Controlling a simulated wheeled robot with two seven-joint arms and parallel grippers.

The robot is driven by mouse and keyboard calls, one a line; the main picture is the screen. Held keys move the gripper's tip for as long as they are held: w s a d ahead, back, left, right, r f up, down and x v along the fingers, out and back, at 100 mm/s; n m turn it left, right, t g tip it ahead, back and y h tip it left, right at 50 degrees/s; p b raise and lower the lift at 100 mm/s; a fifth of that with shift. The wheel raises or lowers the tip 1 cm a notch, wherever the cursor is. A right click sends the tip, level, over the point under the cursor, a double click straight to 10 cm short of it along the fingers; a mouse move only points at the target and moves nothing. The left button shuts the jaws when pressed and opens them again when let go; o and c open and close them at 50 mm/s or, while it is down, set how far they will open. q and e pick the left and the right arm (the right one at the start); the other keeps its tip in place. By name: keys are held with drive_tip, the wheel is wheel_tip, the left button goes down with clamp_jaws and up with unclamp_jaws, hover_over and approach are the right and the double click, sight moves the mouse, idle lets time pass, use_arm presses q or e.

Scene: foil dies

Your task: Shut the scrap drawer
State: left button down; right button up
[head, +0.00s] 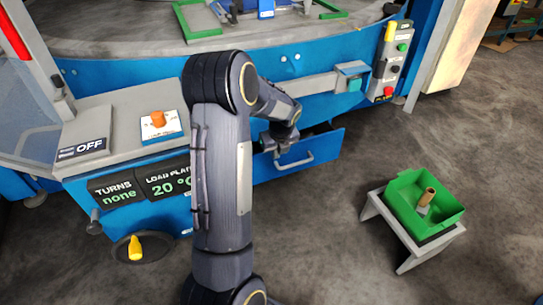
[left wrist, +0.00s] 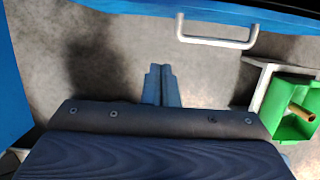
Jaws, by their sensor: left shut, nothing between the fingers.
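The scrap drawer (head: 325,150) is a blue drawer in the front of the blue machine. It stands partly open, with a dark gap showing behind its front. Its pale bar handle (head: 296,163) is on the front face; the handle also shows at the top of the left wrist view (left wrist: 216,42). My left gripper (head: 280,148) is at the drawer in the head view, and my arm hides part of the drawer. In the left wrist view its fingers (left wrist: 161,72) are together and empty, apart from the handle in the picture. My right gripper is not in view.
A green bin (head: 405,197) holding a brown tube (head: 426,197) sits on a small pale stand (head: 410,262) to the right. A control box (head: 392,65) with buttons hangs on the machine. Grey floor is clear between drawer and stand.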

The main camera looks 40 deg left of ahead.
use_arm(q)
drive_tip(key=v, duration=0.5)
drive_tip(key=t+y+b, duration=0.4)
drive_tip(key=t+y, duration=0.2)
drive_tip(key=y, duration=0.8)
approach(300, 144)
drive_tip(key=b+x, duration=0.2)
drive_tip(key=x, duration=0.5)
drive_tip(key=shift+r, duration=0.15)
